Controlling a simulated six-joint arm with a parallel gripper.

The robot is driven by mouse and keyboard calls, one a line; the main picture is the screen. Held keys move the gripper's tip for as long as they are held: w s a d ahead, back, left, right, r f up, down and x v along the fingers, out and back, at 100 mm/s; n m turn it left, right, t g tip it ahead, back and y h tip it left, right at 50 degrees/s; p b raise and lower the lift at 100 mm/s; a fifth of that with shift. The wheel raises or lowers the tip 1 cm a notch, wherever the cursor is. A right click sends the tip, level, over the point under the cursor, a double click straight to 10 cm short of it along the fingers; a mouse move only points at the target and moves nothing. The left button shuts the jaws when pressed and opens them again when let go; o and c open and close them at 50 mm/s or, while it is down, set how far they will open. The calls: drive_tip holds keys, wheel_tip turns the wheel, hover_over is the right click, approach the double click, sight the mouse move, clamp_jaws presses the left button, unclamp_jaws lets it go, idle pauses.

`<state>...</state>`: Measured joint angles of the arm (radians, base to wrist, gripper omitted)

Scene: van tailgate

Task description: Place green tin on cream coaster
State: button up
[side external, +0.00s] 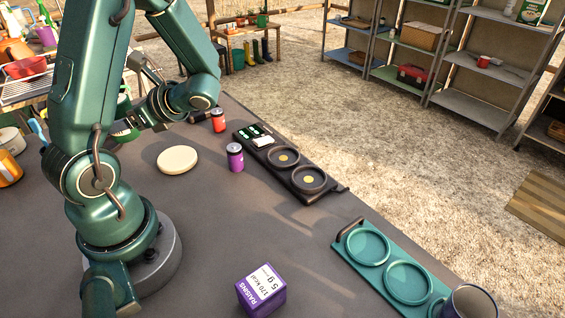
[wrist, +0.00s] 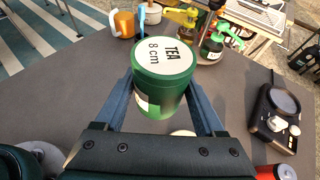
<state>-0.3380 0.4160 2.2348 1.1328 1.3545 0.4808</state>
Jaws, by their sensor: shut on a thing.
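The green tin (wrist: 160,92) has a white lid marked "TEA 8 cm" and sits between the two fingers of my gripper (wrist: 162,88), which is shut on it. In the side external view my gripper (side external: 124,128) is at the left, beyond my arm, and the tin there is mostly hidden. The cream coaster (side external: 178,160) is a pale round disc flat on the dark tabletop, bare, to the right of and nearer than my gripper. A small pale edge, likely the coaster (wrist: 183,133), shows below the tin in the wrist view.
A red can (side external: 218,122) and a purple can (side external: 235,158) stand near the coaster. A black tray (side external: 262,150) and a teal tray (side external: 380,270) lie along the right edge. A purple raisins box (side external: 262,290) and a mug (side external: 470,303) are in front. The tabletop between is clear.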

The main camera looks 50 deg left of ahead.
hover_over(178, 157)
wheel_tip(178, 157, down, 5)
drive_tip(key=shift+s+r, duration=0.1)
drive_tip(key=shift+f, duration=2.05)
drive_tip(key=o, duration=1.5)
